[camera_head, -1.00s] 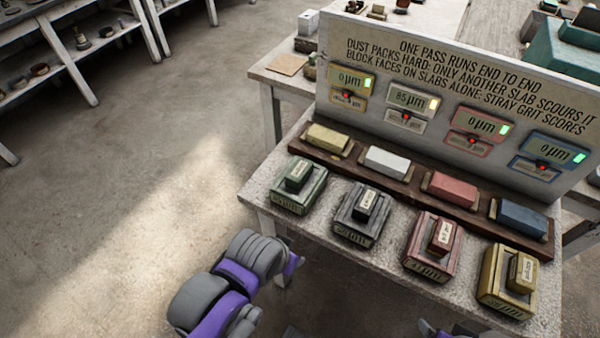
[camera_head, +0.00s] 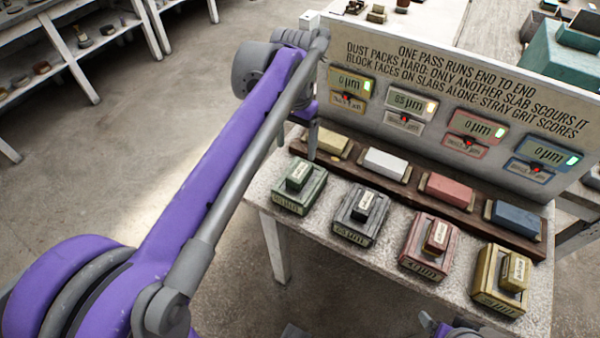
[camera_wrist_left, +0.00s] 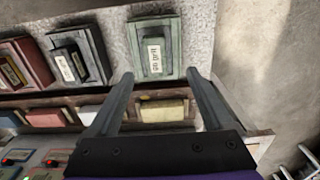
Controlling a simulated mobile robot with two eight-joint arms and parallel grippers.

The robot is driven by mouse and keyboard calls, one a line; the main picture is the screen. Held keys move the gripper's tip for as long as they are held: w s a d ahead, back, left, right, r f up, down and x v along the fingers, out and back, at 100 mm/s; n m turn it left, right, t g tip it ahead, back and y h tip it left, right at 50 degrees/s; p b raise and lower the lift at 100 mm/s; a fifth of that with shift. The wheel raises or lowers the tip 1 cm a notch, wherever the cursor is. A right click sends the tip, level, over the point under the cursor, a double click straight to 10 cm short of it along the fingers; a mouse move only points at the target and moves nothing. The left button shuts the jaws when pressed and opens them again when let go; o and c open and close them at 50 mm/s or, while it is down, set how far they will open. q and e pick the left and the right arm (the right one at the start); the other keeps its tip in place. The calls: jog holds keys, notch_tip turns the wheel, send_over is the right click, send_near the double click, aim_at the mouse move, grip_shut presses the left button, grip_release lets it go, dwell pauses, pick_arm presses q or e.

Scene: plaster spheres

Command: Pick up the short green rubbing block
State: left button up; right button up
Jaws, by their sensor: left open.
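The short green rubbing block (camera_head: 300,174) stands on a green slab (camera_head: 288,203) at the left end of the front row on the bench. In the left wrist view, the block (camera_wrist_left: 154,58) with its white label and the green slab (camera_wrist_left: 170,28) lie ahead of my fingers. My left gripper (camera_head: 312,140) is over the bench's back left, beyond the block in the head view. Its two fingers (camera_wrist_left: 160,76) are spread and nothing is held between them. Small purple parts of mine show at the bottom edge; my right gripper cannot be made out.
Black (camera_head: 363,205), red (camera_head: 436,236) and yellow (camera_head: 514,270) blocks stand on their own slabs to the right. Behind is a dark wooden rack (camera_head: 412,188) holding yellow, white, red and blue pieces. An upright panel (camera_head: 450,90) with displays closes the back.

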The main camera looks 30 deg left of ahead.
aim_at(300, 170)
pick_arm(q)
notch_tip(300, 170, down, 4)
jog(key=shift+d, duration=0.1)
jog(key=f, duration=0.5)
jog(key=shift+w+d+f+b, duration=0.15)
jog(key=shift+d+f+b, duration=0.2)
jog(key=shift+b, duration=0.05)
grip_shut()
